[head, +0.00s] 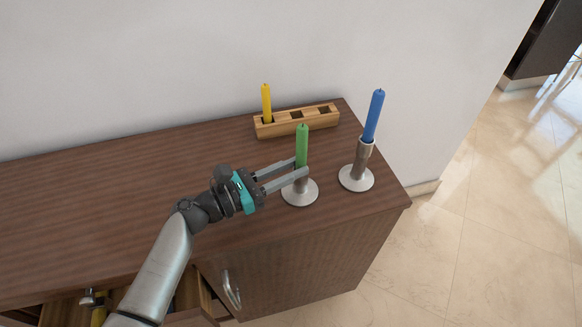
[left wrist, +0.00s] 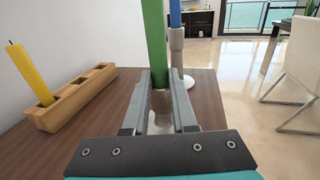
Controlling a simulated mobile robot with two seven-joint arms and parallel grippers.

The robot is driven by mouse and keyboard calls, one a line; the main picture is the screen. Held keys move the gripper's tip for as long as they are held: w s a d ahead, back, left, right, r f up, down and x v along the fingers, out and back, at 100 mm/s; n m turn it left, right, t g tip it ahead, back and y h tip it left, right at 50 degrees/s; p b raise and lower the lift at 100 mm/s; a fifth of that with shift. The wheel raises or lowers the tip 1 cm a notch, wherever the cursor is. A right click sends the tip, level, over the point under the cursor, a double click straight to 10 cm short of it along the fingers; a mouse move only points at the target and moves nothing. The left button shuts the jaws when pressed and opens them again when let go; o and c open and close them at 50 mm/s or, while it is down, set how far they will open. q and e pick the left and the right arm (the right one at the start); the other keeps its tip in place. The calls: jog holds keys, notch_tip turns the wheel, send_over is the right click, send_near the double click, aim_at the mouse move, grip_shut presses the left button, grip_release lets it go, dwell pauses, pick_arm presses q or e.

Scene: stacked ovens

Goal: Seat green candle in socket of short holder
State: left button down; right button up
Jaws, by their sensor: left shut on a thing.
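The green candle (head: 302,146) stands upright above the short holder (head: 299,194), a grey metal socket on a round base. My left gripper (head: 301,166) reaches in from the left and is shut on the green candle near its lower end. In the left wrist view the candle (left wrist: 154,40) rises between the fingers, in line with the holder's socket (left wrist: 161,102). The fingers partly hide where candle and socket meet, so I cannot tell how deep the candle sits. My right gripper is not in view.
A taller holder (head: 356,176) with a blue candle (head: 373,115) stands close at right. A wooden block (head: 320,117) with square slots stands behind, a yellow candle (head: 266,102) in its left slot. The cabinet top (head: 110,190) is clear at left; its right edge is near.

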pick_arm(q)
jog(key=c, duration=0.6)
grip_release()
jog(key=shift+c, duration=0.2)
jog(key=shift+s+a, duration=0.1)
jog(key=shift+a, duration=0.1)
jog(key=p+v, duration=0.1)
jog(key=v, duration=1.4)
jog(key=shift+d, duration=0.1)
